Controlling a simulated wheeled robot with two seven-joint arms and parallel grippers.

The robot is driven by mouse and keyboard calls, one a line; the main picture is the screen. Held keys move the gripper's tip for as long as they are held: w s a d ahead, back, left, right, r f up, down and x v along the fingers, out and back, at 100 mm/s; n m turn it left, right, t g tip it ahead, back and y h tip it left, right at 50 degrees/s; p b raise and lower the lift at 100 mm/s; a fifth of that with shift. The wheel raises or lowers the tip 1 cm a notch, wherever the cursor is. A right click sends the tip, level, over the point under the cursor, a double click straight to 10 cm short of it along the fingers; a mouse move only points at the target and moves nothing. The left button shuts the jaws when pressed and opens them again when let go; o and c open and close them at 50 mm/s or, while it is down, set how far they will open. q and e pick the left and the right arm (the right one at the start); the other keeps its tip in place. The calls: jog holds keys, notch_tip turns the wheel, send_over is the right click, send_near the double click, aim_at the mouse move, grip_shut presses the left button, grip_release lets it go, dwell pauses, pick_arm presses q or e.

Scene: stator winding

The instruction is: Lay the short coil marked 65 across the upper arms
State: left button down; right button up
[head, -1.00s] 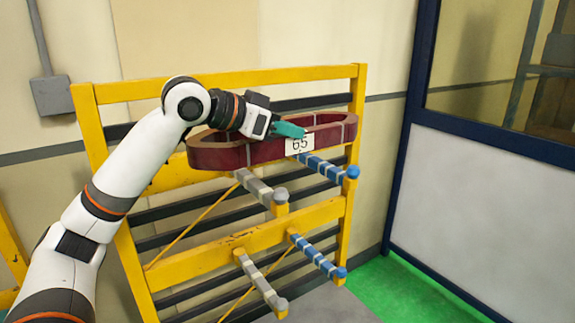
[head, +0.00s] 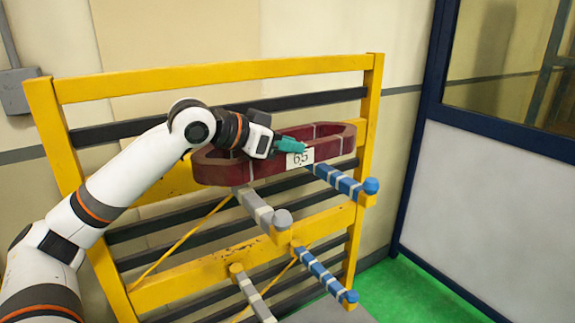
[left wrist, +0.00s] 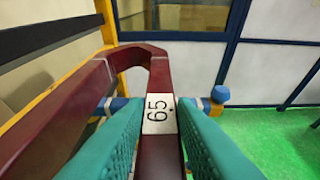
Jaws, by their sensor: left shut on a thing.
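The short coil (head: 240,171) is a dark red elongated ring with a white label reading 65 (head: 300,158). My left gripper (head: 291,147) is shut on its near side beside the label. In the left wrist view the teal fingers (left wrist: 160,130) straddle the coil's bar (left wrist: 155,75). The coil is just above or on the upper grey arm (head: 262,210) and upper blue arm (head: 345,183) of the yellow rack (head: 215,78); I cannot tell whether it touches them. My right gripper is not in view.
A lower grey arm (head: 252,292) and lower blue arm (head: 325,275) stick out below. A blue-framed partition (head: 470,190) stands to the right over green floor (head: 395,290). Dark slats (head: 165,230) cross the rack behind.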

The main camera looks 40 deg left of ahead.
aim_at(287, 162)
pick_arm(q)
jog(key=shift+w+a+f, duration=0.1)
jog(key=shift+w+f, duration=0.05)
jog(key=shift+f, duration=0.1)
notch_tip(287, 162, down, 2)
jog(key=shift+w+a+f, duration=0.1)
jog(key=shift+w+f, duration=0.05)
jog(key=shift+f+b, duration=0.35)
jog(key=shift+f, duration=0.15)
jog(key=c, duration=1.3)
grip_release()
jog(key=shift+f, duration=0.15)
jog(key=shift+o, duration=0.6)
jog(key=shift+s, duration=0.2)
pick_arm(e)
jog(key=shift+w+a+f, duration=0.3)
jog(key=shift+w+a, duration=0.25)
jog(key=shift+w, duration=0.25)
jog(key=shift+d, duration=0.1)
